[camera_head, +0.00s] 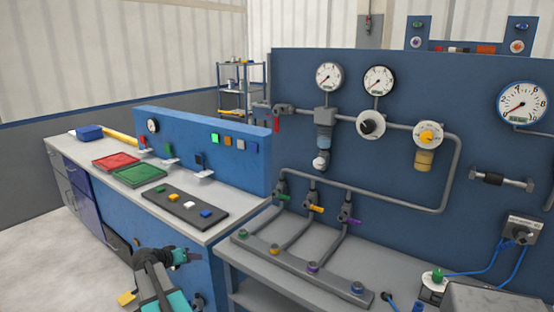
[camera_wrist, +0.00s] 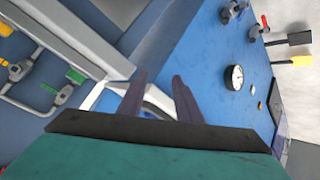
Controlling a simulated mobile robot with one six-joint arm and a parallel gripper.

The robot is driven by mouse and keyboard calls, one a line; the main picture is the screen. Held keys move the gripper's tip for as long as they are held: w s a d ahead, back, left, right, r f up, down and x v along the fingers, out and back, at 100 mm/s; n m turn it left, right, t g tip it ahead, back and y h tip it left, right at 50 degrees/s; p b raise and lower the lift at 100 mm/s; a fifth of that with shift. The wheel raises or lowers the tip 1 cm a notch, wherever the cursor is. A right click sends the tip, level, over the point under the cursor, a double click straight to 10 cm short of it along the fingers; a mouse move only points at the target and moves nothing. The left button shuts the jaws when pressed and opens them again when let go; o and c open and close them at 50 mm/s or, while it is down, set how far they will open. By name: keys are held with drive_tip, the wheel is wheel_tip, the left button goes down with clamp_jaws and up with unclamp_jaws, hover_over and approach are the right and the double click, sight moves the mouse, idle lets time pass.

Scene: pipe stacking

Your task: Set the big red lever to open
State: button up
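The big red lever (camera_head: 277,123) hangs straight down from a grey valve (camera_head: 283,109) at the left end of the upper pipe on the blue wall panel. It stands across the horizontal pipe. My gripper (camera_head: 196,256) is low in front of the blue bench, well below and left of the lever, and touches nothing that I can see. In the wrist view my gripper (camera_wrist: 158,80) shows two dark fingers apart, with nothing held between them. I cannot make out the big red lever for sure in the wrist view.
The upper pipe carries gauges (camera_head: 378,80) and knobs. Several small-handled valves (camera_head: 317,208) rise from a grey manifold (camera_head: 300,272) on the lower bench. The left bench holds a red tray (camera_head: 115,160), a green tray (camera_head: 139,173) and a dark board (camera_head: 185,205). The wrist view shows a gauge (camera_wrist: 233,77).

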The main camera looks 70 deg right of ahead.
drive_tip(key=s+d+r+m+g+h+p, duration=0.1)
drive_tip(key=s+d+r+m+h, duration=0.15)
drive_tip(key=d+r, duration=0.7)
drive_tip(key=s+d+r+m+h, duration=0.2)
drive_tip(key=s+d+r, duration=0.3)
drive_tip(key=r, duration=0.8)
drive_tip(key=m+g+h+p, duration=0.1)
drive_tip(key=m+g+h, duration=0.2)
drive_tip(key=m, duration=0.1)
approach(276, 125)
drive_tip(key=v, duration=0.3)
drive_tip(key=shift+w+r+y, duration=0.15)
drive_tip(key=shift+w+y, duration=0.05)
drive_tip(key=shift+y, duration=0.05)
drive_tip(key=p+x, duration=0.5)
drive_tip(key=x, duration=0.8)
drive_tip(key=shift+s+d, duration=0.15)
drive_tip(key=shift+d, duration=0.2)
